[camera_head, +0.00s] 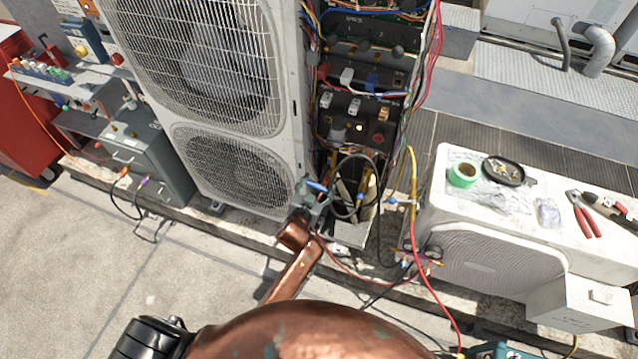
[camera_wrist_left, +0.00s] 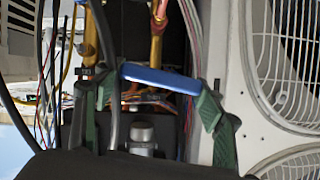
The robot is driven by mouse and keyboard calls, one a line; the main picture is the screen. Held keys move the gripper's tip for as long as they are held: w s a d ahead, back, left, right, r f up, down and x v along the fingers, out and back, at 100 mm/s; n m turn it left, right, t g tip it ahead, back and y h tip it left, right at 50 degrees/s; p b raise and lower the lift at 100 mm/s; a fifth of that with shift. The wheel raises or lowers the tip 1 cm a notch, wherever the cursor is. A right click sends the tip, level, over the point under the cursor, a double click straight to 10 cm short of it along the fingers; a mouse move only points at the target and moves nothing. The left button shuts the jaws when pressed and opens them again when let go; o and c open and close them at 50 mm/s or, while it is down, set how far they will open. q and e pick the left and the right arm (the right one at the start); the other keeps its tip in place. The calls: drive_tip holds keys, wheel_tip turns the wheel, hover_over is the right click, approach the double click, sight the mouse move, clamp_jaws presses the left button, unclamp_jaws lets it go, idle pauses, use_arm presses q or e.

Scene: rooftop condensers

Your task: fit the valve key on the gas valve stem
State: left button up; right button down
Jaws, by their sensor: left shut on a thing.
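My left gripper (camera_head: 311,190) is at the lower opening of the tall condenser unit. In the left wrist view its two green fingers are closed on the ends of a blue bar (camera_wrist_left: 160,78), which looks like the valve key's handle. The blue bar (camera_head: 317,186) also shows as a small piece in the head view. Brass-coloured pipes (camera_wrist_left: 157,35) stand beyond the bar. A silver cylinder (camera_wrist_left: 143,136) shows below it; I cannot tell whether it is the gas valve stem or part of the key. Contact between key and stem cannot be made out. My right gripper is not in view.
Black cable loops and a yellow hose (camera_head: 412,185) hang beside the opening. The tall condenser (camera_head: 292,120) stands left of it. A white low unit (camera_head: 500,255) at right carries green tape (camera_head: 463,174) and red pliers (camera_head: 583,215).

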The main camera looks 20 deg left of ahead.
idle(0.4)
